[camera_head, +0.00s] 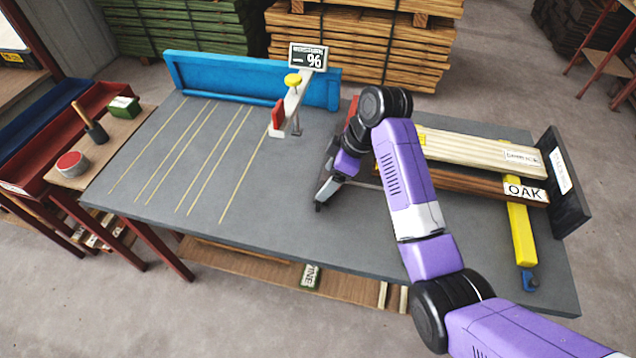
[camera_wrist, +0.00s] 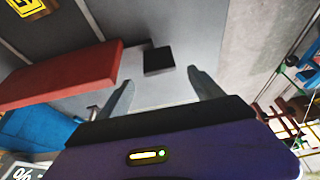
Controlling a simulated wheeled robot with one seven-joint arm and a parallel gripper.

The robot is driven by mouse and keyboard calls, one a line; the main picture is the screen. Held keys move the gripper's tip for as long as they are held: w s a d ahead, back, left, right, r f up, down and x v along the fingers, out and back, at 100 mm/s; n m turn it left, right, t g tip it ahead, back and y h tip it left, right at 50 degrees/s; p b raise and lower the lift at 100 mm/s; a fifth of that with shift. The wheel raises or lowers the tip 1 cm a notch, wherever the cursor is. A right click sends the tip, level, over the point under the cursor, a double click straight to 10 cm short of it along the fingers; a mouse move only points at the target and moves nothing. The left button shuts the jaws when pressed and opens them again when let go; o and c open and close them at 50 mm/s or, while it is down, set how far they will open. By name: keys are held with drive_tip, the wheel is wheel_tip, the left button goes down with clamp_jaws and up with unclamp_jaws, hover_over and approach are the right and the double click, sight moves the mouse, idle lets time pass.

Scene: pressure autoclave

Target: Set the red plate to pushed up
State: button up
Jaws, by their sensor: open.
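A small red plate (camera_head: 278,115) stands upright at the lower end of a pale arm with a yellow knob (camera_head: 293,80), below a percent display (camera_head: 308,57). A long red piece (camera_wrist: 70,75) fills the left of the wrist view; I cannot tell if it is the same plate. My gripper (camera_head: 322,192) is low over the grey table, to the right of and nearer than the plate, apart from it. In the wrist view my gripper (camera_wrist: 163,92) has its fingers spread with nothing between them. A small black block (camera_wrist: 158,60) lies just beyond the fingertips.
The grey table (camera_head: 200,150) is clear at left, with yellow lines. A blue fence (camera_head: 230,80) runs along its back. Boards, one labelled OAK (camera_head: 525,192), lie at right against a black end plate (camera_head: 562,185). A yellow bar (camera_head: 520,235) lies at right.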

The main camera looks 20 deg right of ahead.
sight(320, 188)
drive_tip(key=x, duration=0.6)
drive_tip(key=shift+p, duration=0.3)
drive_tip(key=shift+r, duration=0.1)
drive_tip(key=shift+c, duration=0.3)
clamp_jaws()
drive_tip(key=shift+d, duration=0.1)
